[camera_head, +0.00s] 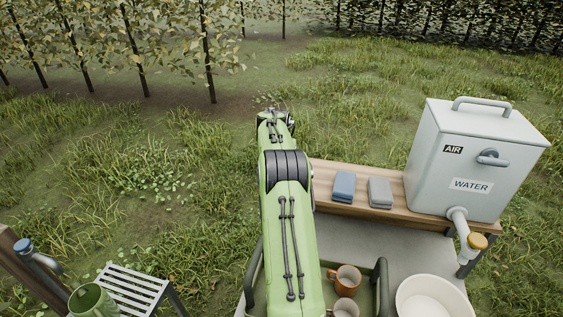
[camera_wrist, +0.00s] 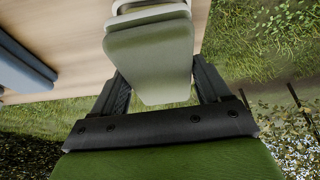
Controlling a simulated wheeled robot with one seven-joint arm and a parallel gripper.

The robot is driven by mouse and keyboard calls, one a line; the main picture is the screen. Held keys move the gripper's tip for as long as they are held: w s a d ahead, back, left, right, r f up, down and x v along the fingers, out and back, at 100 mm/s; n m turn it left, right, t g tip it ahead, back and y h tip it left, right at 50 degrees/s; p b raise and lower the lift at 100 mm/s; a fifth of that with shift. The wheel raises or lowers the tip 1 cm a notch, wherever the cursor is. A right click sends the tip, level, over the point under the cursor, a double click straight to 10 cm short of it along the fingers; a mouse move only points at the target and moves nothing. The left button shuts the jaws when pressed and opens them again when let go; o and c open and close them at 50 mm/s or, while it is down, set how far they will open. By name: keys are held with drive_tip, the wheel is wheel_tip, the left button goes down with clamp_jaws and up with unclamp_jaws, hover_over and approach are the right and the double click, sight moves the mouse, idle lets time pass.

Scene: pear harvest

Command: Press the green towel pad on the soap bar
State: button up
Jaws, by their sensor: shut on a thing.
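In the wrist view, my gripper (camera_wrist: 155,68) is shut on the green towel pad (camera_wrist: 150,45), with one dark finger at each side of it. The pad is a pale green, folded block that reaches past the fingertips over the wooden bench. A whitish thing with a rounded rim (camera_wrist: 150,13) shows at the pad's far end, cut by the top edge. It may be the soap bar or its dish; I cannot tell which, or whether the pad touches it. In the head view, my own arm hides the gripper, the pad and any soap.
A blue folded towel (camera_head: 343,186) and a grey one (camera_head: 380,192) lie on the wooden bench (camera_head: 399,210). A big water tank (camera_head: 430,160) with a tap stands at its right end. Mugs (camera_head: 347,279) and a white basin (camera_head: 432,297) are nearer. Grass lies behind.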

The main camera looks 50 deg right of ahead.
drive_tip(key=shift+f, duration=0.1)
idle(0.3)
wheel_tip(320, 180, up, 5)
drive_tip(key=p, duration=0.5)
drive_tip(key=shift+r, duration=1.15)
drive_tip(key=shift+f, duration=0.1)
